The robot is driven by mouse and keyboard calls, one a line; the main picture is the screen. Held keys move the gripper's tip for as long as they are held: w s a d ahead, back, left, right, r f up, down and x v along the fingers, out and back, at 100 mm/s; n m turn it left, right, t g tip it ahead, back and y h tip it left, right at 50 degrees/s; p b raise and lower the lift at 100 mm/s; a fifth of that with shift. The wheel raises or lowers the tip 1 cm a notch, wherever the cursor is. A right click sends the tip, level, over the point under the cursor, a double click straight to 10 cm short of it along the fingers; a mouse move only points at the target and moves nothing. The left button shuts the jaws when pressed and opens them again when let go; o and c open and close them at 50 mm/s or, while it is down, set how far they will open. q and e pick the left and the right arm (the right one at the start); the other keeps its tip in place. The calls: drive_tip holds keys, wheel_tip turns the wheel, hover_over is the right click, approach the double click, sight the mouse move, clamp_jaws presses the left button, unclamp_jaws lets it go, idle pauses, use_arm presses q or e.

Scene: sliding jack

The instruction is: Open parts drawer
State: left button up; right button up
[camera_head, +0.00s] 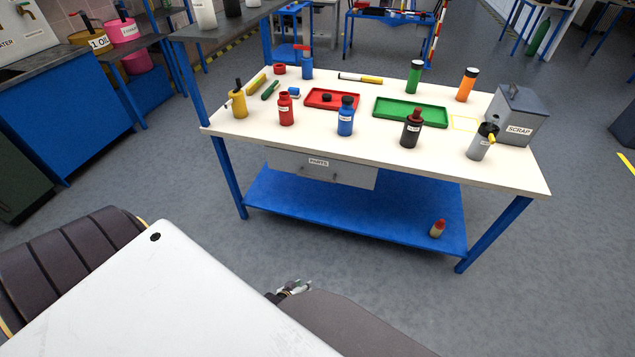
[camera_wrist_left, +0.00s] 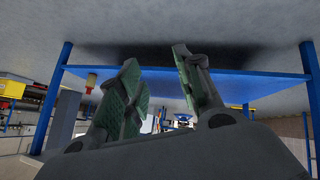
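The parts drawer (camera_head: 350,176) is a grey box front with a PARTS label, under the front edge of the white-topped workbench (camera_head: 250,137). It looks closed, with its front close under the tabletop. Small handle parts show on its face. My left gripper (camera_head: 293,289) is low in the head view, in front of the bench and apart from the drawer. In the left wrist view its two green-padded fingers (camera_wrist_left: 156,60) are spread with nothing between them. My right gripper is not in view.
The blue lower shelf (camera_head: 340,217) carries a small red-capped bottle (camera_head: 437,229). Bottles, a red tray (camera_head: 332,107), a green tray (camera_head: 398,120) and a SCRAP bin (camera_head: 518,112) stand on the benchtop. Floor in front of the bench is clear.

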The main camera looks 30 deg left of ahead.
use_arm(q)
drive_tip(key=shift+w+a+r+n+t+y+b, duration=0.5)
drive_tip(key=shift+w+a+r+n+t+b, duration=1.35)
drive_tip(key=shift+w+b, duration=1.95)
drive_tip(key=shift+w+a+r+n+t+y+b, duration=0.5)
drive_tip(key=shift+w+a+r+n+t+b, duration=1.7)
drive_tip(key=shift+w, duration=2.55)
drive_tip(key=w+a+r+n+t+y+b, duration=0.1)
drive_tip(key=w+a+r+n+y+b, duration=0.1)
drive_tip(key=r+b, duration=0.4)
drive_tip(key=w+a+r+n+t+y+b, duration=0.2)
drive_tip(key=w+r+n+b, duration=0.2)
drive_tip(key=b, duration=0.5)
drive_tip(key=shift+a+r+n+y, duration=0.3)
drive_tip(key=shift+a+r+n, duration=0.05)
drive_tip(key=shift+r+n, duration=0.7)
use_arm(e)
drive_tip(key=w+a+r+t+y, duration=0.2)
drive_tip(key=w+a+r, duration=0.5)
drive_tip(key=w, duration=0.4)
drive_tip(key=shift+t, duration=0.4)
use_arm(q)
drive_tip(key=shift+w, duration=0.1)
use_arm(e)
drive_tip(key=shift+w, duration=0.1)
use_arm(q)
drive_tip(key=shift+w, duration=0.15)
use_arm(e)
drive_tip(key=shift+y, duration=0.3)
